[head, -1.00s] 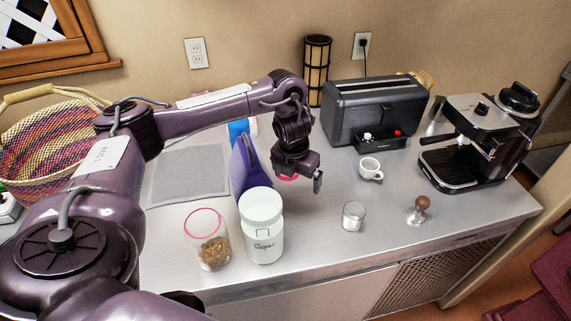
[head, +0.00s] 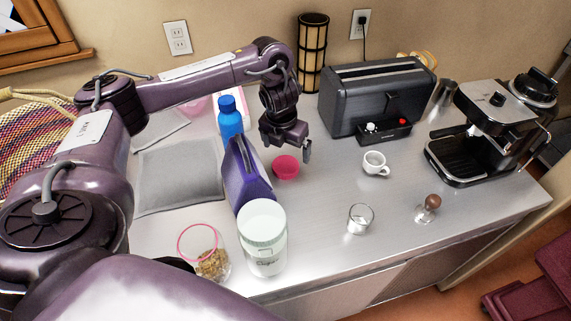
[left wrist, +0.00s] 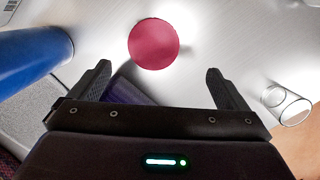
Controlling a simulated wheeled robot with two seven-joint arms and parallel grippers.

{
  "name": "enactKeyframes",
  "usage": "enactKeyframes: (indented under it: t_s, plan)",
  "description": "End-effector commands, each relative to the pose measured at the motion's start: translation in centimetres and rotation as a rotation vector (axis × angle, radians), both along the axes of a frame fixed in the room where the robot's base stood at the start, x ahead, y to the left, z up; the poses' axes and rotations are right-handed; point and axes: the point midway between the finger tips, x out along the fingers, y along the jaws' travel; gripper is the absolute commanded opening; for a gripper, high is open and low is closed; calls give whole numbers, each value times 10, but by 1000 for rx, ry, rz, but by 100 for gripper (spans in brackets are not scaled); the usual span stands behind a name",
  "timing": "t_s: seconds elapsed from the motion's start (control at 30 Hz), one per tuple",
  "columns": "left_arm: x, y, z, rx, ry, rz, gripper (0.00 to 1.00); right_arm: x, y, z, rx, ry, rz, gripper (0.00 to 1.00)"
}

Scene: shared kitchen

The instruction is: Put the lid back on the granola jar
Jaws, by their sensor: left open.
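The granola jar (head: 219,265) is clear glass with a pink rim and granola inside. It stands open at the lower left of the counter in the head view, partly hidden by my left arm. The round pink-red lid (head: 286,168) lies on the counter, right of a purple bag. It also shows as a flat red disc in the left wrist view (left wrist: 153,44), beyond the gap between the fingers. My left gripper (head: 306,151) is open and empty, above and behind the lid in the head view, apart from it. It shows in the left wrist view (left wrist: 160,80).
A white canister (head: 264,250) stands right of the jar. The purple bag (head: 248,180) and a blue bottle (head: 230,118) stand left of the lid. A glass (head: 360,219), cup (head: 375,163), tamper (head: 429,208), toaster (head: 372,95) and coffee machine (head: 480,130) are to the right.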

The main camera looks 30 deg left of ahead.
Motion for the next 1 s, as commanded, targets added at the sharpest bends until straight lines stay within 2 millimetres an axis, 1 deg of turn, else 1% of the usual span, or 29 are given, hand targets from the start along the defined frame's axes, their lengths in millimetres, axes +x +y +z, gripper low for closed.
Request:
enactKeyframes:
  t_s: [0.1, 0.23, 0.43, 0.57, 0.67, 0.87, 1.0]
  plan:
    - [1, 0, -13, 0, 3, 0, 97, -9, -7, -7, -9, 12, 1, 92]
    - [3, 1, -27, -1, 4, 1, 97, -8, -8, -13, -10, 11, 1, 92]
    - [4, 1, -25, 0, 0, 0, 97, 2, 1, -11, 1, -2, 0, 92]
    - [4, 2, -28, 0, 2, 1, 97, 3, 8, -12, 10, -4, 0, 92]
    - [4, 3, -39, -1, 4, 3, 97, 3, 11, -16, 13, -3, 1, 92]
    - [7, 6, -69, -3, 5, 3, 97, 2, 10, -29, 12, -4, 2, 92]
    - [9, 7, -78, -1, 2, 2, 97, 2, 8, -32, 10, -2, 2, 92]
